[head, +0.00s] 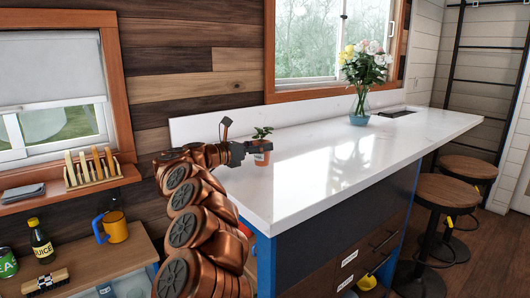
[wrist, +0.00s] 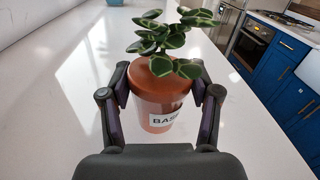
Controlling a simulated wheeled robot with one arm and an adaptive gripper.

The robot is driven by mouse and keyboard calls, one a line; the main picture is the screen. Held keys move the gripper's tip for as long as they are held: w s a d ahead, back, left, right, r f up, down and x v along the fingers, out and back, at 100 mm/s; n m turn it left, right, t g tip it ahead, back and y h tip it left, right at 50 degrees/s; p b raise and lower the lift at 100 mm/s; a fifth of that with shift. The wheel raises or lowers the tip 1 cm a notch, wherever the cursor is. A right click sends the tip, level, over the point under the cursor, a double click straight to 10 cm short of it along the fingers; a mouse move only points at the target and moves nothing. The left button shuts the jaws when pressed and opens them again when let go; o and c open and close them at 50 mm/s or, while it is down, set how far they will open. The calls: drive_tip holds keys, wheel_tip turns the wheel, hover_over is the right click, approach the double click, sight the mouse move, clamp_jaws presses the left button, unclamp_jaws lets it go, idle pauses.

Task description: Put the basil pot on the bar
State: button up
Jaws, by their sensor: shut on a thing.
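The basil pot (head: 261,152) is a small terracotta pot with a green leafy plant and a white label. In the wrist view the pot (wrist: 155,110) stands upright between the two fingers, its label partly readable as "BAS". My gripper (head: 247,150) is shut on the pot, over the near left end of the white bar (head: 330,155). The bar top (wrist: 62,120) also fills the wrist view around and below the pot. I cannot tell whether the pot's base touches the bar top.
The bar top between pot and vase is clear. Stools (head: 445,192) line the right side.

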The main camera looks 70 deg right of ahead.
drive_tip(key=shift+d+f+p, duration=0.1)
drive_tip(key=shift+d+p, duration=0.35)
drive_tip(key=shift+d, duration=1.3)
drive_tip(key=shift+f+p, duration=0.35)
drive_tip(key=shift+f, duration=1.45)
drive_tip(key=shift+f+b, duration=0.2)
drive_tip(key=shift+b, duration=0.1)
drive_tip(key=o, duration=1.4)
drive_tip(key=shift+c, duration=0.2)
drive_tip(key=shift+r, duration=0.15)
drive_tip(key=shift+r+p, duration=0.1)
drive_tip(key=shift+p, duration=0.3)
drive_tip(key=b+v, duration=0.2)
drive_tip(key=v, duration=1)
